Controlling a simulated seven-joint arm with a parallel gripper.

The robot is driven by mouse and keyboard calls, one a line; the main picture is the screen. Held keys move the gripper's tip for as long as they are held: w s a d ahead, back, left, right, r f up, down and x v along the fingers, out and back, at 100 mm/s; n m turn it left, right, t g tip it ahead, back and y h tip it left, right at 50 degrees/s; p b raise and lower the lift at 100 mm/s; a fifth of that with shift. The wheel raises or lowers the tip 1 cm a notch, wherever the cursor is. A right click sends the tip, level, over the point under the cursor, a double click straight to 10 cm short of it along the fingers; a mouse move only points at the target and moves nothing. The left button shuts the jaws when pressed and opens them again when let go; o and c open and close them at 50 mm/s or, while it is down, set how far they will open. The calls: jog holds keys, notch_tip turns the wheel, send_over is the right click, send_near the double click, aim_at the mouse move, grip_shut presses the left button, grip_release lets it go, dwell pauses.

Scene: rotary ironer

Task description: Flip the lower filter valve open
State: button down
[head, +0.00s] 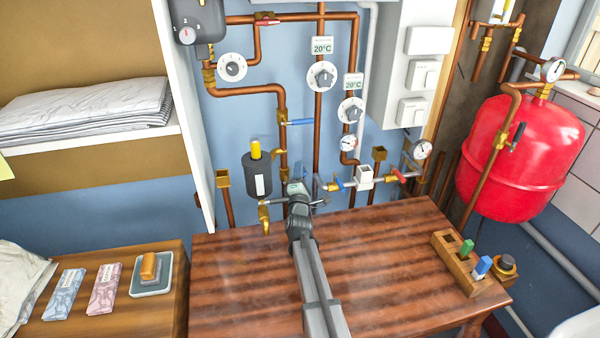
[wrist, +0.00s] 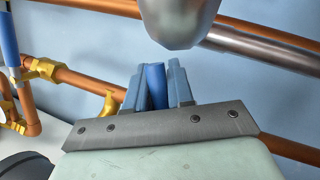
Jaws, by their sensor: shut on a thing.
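The lower filter valve shows in the wrist view as a blue lever (wrist: 156,84) and a brass body (wrist: 110,101) on a copper pipe. The lever points across that pipe. My gripper (wrist: 158,80) is shut on the lever, one blue-grey finger on each side. In the head view my gripper (head: 297,187) is at the pipework just right of the dark grey filter (head: 257,176) with its yellow top. There it hides most of the valve. The upper filter valve's blue lever (head: 300,121) sticks out to the right above; it also shows in the wrist view (wrist: 9,40).
A rounded grey part (wrist: 180,20) and a metal pipe (wrist: 255,48) lie close by in the wrist view. A brass tap (head: 264,216) stands left of my gripper. The brown table (head: 235,285) below is mostly clear; a wooden block holder (head: 455,265) is at its right.

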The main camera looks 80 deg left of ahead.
jog(key=n+g, duration=0.1)
jog(key=n, duration=0.1)
jog(key=s+r+n+g+y, duration=0.1)
jog(key=n, duration=0.3)
jog(key=shift+s+r+g, duration=0.15)
jog(key=shift+r+g, duration=0.2)
jog(key=shift+g, duration=0.05)
jog(key=c, duration=1.1)
grip_release()
